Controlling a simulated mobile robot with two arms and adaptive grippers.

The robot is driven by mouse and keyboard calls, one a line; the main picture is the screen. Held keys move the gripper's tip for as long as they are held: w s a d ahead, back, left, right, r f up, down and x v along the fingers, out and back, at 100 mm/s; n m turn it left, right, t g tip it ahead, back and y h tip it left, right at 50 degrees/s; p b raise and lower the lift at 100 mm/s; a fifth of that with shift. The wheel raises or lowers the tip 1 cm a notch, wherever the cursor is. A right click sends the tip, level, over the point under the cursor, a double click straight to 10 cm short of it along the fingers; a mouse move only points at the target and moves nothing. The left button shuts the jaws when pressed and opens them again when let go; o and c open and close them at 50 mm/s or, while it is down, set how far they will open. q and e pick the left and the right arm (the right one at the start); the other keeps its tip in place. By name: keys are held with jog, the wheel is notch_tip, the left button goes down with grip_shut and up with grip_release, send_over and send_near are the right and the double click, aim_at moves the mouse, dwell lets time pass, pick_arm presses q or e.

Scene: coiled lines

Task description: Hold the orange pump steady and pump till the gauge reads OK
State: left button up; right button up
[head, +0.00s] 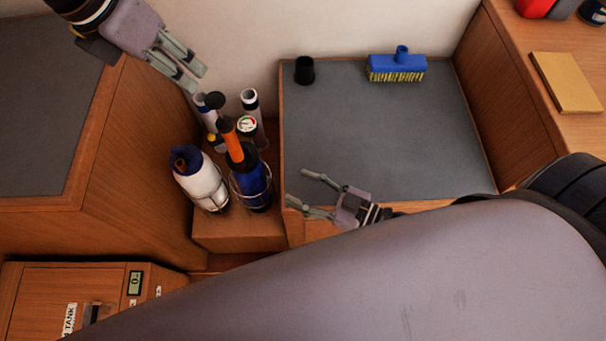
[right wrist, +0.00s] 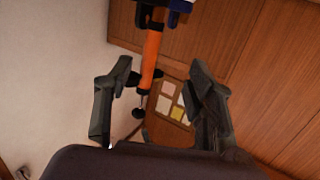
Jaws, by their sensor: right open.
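The orange pump shows in the head view as an orange tube (head: 233,141), leaning slightly, above a dark blue body in a wire holder. A small round gauge (head: 246,125) with a white face and coloured marks is beside it; its reading is too small to tell. My left gripper (head: 198,80) is above and left of the pump, its fingers apart and empty. My right gripper (head: 297,187) is open and empty, right of the pump with its fingers towards it. In the right wrist view the orange tube (right wrist: 152,55) shows beyond and between the open fingers (right wrist: 165,85), apart from them.
A white bottle (head: 201,183) in a wire holder stands left of the pump. Several tubes stand behind it. A grey-topped bench (head: 390,135) to the right carries a black cup (head: 304,70) and a blue brush (head: 397,66). Wooden cabinet walls (head: 145,150) bound the left.

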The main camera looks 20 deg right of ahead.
aim_at(240, 150)
jog(key=shift+t+y, duration=0.3)
jog(key=shift+t, duration=0.1)
jog(key=r+x, duration=0.1)
jog(key=x, duration=1.1)
jog(key=r+x, duration=0.1)
jog(key=x, duration=0.5)
jog(key=shift+w+d+r, duration=0.25)
jog(key=shift+w+r, duration=0.1)
jog(key=shift+w, duration=0.2)
jog(key=shift+c, duration=0.6)
grip_shut()
